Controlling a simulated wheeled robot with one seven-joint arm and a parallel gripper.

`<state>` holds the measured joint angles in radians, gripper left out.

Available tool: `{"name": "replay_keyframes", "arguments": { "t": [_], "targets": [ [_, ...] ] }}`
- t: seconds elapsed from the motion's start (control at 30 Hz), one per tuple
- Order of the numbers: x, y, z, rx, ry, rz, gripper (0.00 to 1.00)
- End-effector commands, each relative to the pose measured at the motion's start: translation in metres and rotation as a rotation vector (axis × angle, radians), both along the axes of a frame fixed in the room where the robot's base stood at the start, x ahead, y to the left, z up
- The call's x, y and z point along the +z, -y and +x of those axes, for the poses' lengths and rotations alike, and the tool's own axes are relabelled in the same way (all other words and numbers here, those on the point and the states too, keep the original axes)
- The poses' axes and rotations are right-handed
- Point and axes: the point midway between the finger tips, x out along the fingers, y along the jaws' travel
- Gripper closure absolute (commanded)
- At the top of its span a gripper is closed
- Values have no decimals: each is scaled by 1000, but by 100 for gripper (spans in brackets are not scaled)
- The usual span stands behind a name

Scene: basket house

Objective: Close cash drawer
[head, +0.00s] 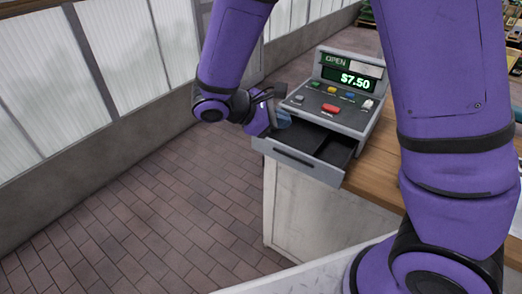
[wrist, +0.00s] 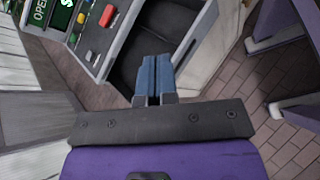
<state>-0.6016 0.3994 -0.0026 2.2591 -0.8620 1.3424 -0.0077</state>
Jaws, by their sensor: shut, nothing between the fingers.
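The grey cash register (head: 336,92) stands on the wooden counter, with a lit display reading OPEN and $7.50. Its cash drawer (head: 298,162) is pulled out toward the front, with dark, empty-looking compartments. My gripper (head: 283,119) is at the left side of the drawer, partly hidden behind my wrist. In the wrist view, my gripper (wrist: 155,80) has its blue fingers together, with nothing between them. The fingertips overlap the open drawer (wrist: 190,20) there; I cannot tell whether they touch it.
The wooden counter top (head: 378,170) extends right of the register, above a pale cabinet front (head: 310,215). Brick-tiled floor (head: 130,225) lies open to the left. A low wall with pale panels (head: 120,40) runs along the far left.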

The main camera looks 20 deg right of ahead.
Motion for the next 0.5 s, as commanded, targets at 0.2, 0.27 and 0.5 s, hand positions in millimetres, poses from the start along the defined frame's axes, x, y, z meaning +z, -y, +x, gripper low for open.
{"name": "replay_keyframes", "arguments": {
  "t": [0.2,0.27,0.5],
  "targets": [
    [-51,-39,15,207,-92,-203,100],
    [-66,-51,18,265,-110,-257,100],
    [-127,-95,21,501,-173,-466,100]
  ]
}}
